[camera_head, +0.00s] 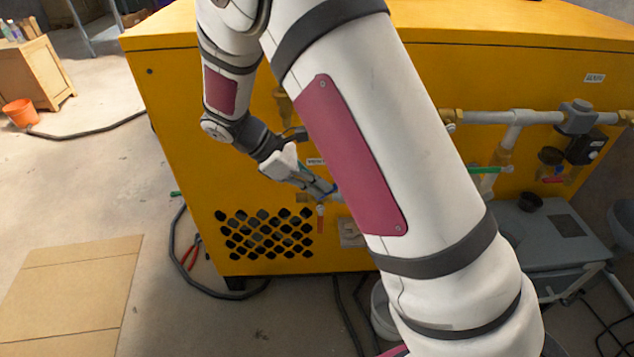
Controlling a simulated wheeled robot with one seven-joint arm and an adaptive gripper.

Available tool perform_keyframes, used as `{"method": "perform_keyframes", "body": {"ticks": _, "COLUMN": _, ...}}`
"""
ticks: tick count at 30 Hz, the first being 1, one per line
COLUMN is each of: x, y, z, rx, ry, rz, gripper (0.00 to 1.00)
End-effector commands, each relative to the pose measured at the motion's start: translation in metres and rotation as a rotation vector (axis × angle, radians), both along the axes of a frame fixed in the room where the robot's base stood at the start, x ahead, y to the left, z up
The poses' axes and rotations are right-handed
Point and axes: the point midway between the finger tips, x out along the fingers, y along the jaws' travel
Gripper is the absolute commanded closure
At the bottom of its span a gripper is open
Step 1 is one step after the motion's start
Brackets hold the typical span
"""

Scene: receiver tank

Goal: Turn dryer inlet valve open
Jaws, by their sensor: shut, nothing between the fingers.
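My gripper (325,190) is at the front of the yellow dryer cabinet (190,130), shut and empty. Its fingertips are close to a valve with a red lever (320,218) that hangs straight down. I cannot tell whether they touch it. The valve body and pipe behind are largely hidden by my gripper and arm. A small white label (315,161) sits just above, too small to read. A green lever (490,169) lies about level on the piping at the right. Another red lever (555,179) is farther right. I cannot tell which lever is the dryer inlet.
My large white arm blocks the middle of the view. A grey pipe (480,117) runs along the cabinet's right side. A grey unit (545,235) stands below it. Black hose (178,240) and red-handled pliers (190,255) lie on the floor. Cardboard (75,290) lies at left.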

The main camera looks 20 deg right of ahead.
Motion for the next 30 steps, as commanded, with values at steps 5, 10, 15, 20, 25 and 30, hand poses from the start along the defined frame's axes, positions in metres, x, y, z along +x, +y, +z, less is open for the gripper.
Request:
{"method": "perform_keyframes", "body": {"ticks": 5, "x": -0.001, "y": -0.002, "z": -0.006, "rx": -0.066, "ry": 0.026, "rz": 0.001, "gripper": 1.00}}
{"method": "perform_keyframes", "body": {"ticks": 10, "x": -0.003, "y": -0.005, "z": -0.016, "rx": -0.178, "ry": 0.062, "rz": 0.001, "gripper": 1.00}}
{"method": "perform_keyframes", "body": {"ticks": 15, "x": -0.004, "y": -0.012, "z": -0.028, "rx": -0.331, "ry": 0.112, "rz": 0.001, "gripper": 1.00}}
{"method": "perform_keyframes", "body": {"ticks": 20, "x": -0.007, "y": -0.019, "z": -0.038, "rx": -0.469, "ry": 0.155, "rz": 0.001, "gripper": 1.00}}
{"method": "perform_keyframes", "body": {"ticks": 25, "x": -0.009, "y": -0.027, "z": -0.045, "rx": -0.596, "ry": 0.195, "rz": 0.000, "gripper": 1.00}}
{"method": "perform_keyframes", "body": {"ticks": 30, "x": -0.011, "y": -0.034, "z": -0.048, "rx": -0.678, "ry": 0.222, "rz": -0.001, "gripper": 1.00}}
